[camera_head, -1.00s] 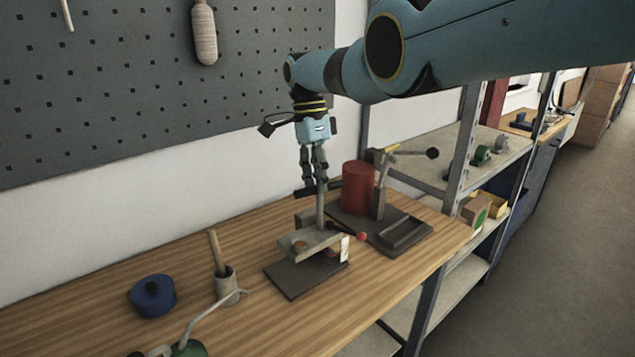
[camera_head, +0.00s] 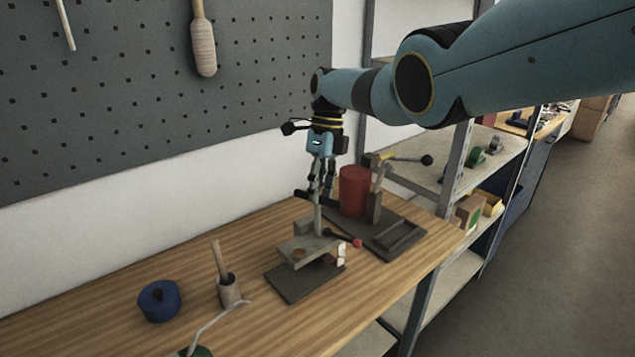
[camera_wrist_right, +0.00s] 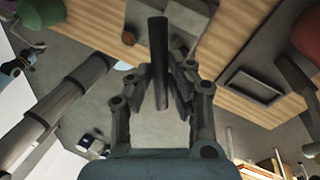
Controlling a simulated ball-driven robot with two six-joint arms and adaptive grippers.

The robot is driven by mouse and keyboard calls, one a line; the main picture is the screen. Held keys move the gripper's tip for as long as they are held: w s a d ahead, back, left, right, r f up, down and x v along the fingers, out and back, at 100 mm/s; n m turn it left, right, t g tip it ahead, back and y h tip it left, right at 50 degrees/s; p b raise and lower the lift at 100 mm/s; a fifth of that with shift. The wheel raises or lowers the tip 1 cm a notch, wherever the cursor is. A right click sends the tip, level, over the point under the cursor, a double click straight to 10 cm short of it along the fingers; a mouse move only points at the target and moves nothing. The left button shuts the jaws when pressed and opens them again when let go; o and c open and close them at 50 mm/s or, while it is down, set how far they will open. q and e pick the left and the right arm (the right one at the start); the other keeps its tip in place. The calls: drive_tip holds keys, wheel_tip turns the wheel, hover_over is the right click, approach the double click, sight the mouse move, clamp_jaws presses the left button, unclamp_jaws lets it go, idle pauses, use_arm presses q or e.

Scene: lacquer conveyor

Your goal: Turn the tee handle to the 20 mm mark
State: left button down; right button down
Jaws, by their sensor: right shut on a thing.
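The tee handle (camera_head: 302,194) is a dark crossbar on top of a grey upright post on the small clamp-like fixture (camera_head: 303,248). My right gripper (camera_head: 319,192) comes down from above and is shut on the tee handle. In the right wrist view the dark bar of the tee handle (camera_wrist_right: 158,60) runs between the two fingers of my right gripper (camera_wrist_right: 165,85). A small white plate (camera_head: 341,255) is on the fixture's right side; any marks on it are too small to read. My left gripper is out of view.
A dark lever with a red knob (camera_head: 357,243) sticks out right of the post. A red cylinder (camera_head: 354,190) stands close behind on a dark base. A grey cup with a stick (camera_head: 229,289) and a blue round pot (camera_head: 159,300) stand left.

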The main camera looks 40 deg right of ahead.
drive_tip(key=shift+s+d+m+t, duration=0.1)
drive_tip(key=shift+m+t, duration=0.5)
drive_tip(key=shift+m, duration=1.7)
drive_tip(key=c, duration=1.2)
unclamp_jaws()
drive_tip(key=shift+c, duration=0.2)
drive_tip(key=v, duration=1.2)
drive_tip(key=shift+d, duration=0.2)
